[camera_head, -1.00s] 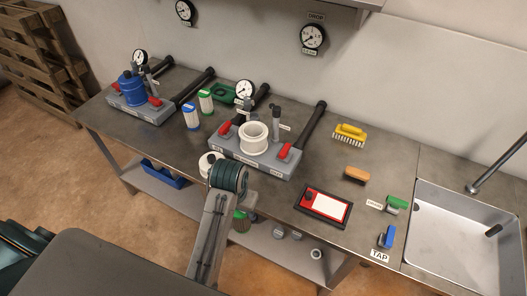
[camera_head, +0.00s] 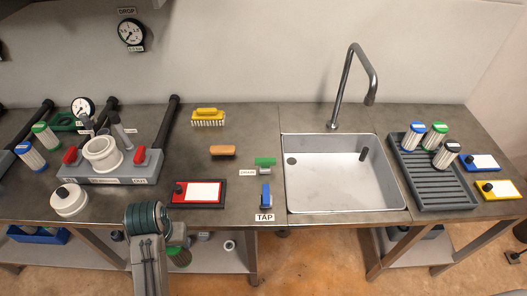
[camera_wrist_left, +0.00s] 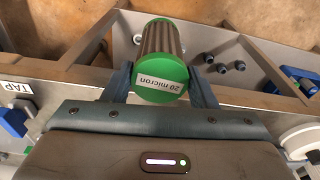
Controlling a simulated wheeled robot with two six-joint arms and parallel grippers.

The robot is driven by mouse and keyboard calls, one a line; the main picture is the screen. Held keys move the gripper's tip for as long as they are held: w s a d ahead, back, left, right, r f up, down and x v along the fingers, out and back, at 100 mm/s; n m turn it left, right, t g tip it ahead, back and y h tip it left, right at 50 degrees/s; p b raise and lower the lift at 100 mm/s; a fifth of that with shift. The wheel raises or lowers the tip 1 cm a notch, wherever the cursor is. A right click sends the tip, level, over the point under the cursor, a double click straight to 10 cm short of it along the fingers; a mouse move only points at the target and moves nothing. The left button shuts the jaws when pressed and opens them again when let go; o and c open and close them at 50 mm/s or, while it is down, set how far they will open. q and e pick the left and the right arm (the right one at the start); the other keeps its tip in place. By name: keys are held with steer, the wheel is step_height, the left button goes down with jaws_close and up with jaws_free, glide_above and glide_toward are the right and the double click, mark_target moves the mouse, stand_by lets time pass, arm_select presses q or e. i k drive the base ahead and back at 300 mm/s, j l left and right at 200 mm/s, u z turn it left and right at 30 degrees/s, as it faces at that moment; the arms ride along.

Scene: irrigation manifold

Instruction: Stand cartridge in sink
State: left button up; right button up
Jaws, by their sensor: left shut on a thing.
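The cartridge (camera_wrist_left: 163,55) has a green end cap labelled "20 micron" and a ribbed brownish body. My left gripper (camera_wrist_left: 160,88) is shut on it, one finger on each side near the cap. In the head view part of the cartridge (camera_head: 179,258) shows below the table's front edge, beside my left wrist; the fingertips are hidden there. The sink (camera_head: 340,198) is a pale rectangular basin right of the middle, well to the right of the gripper. No cartridge stands in it. My right gripper is not in view.
A tall faucet (camera_head: 352,85) rises behind the sink. A blue tap handle (camera_head: 266,196) and a green drain handle (camera_head: 265,161) lie left of it. A grey ribbed rack (camera_head: 432,182) with several cartridges is to its right. A red-framed panel (camera_head: 198,193) lies near the front edge.

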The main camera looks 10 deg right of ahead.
mark_target(357, 203)
steer(key=i+l+z, duration=0.1)
steer(key=l+z, duration=0.2)
steer(key=l, duration=2.15)
